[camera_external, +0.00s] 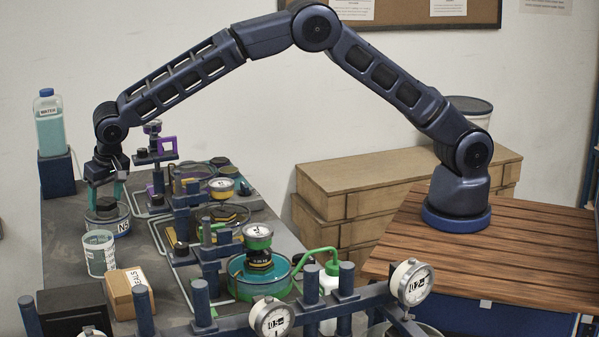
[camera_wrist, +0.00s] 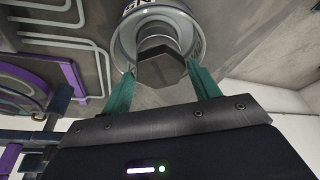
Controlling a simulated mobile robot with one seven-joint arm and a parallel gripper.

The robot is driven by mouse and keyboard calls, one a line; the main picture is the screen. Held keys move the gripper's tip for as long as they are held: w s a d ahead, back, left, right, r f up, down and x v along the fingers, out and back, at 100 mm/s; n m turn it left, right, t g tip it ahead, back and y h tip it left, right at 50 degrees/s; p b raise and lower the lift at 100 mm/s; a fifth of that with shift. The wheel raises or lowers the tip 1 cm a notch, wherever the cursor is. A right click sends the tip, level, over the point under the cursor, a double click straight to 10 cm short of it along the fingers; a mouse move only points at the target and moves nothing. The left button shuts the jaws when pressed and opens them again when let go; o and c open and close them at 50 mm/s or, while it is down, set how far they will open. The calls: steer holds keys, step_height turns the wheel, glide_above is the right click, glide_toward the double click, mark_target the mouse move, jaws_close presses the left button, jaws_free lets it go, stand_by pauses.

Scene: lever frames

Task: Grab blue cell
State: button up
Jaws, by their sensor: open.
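My gripper (camera_external: 104,198) points down at the left end of the bench, with its teal fingers apart. In the wrist view the fingers of my gripper (camera_wrist: 160,70) stand on either side of a dark hexagonal knob (camera_wrist: 158,47). The canister (camera_external: 122,229) shows below my gripper in the external view. I cannot tell whether the fingers touch the knob. I cannot make out a plainly blue cell; any blue on the canister is unclear.
A water bottle (camera_external: 50,125) stands behind left. Dark posts (camera_external: 181,225), a purple bracket (camera_external: 167,145) and a teal round basin (camera_external: 238,284) crowd the right.

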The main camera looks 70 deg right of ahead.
mark_target(105, 213)
steer(key=shift+s+a+x, duration=0.1)
steer(key=shift+s+x, duration=0.05)
steer(key=shift+x, duration=1.15)
steer(key=shift+s+a+x, duration=0.15)
steer(key=shift+s+x, duration=0.05)
steer(key=shift+x, duration=1.15)
steer(key=shift+c, duration=0.4)
jaws_close()
steer(key=shift+r, duration=0.1)
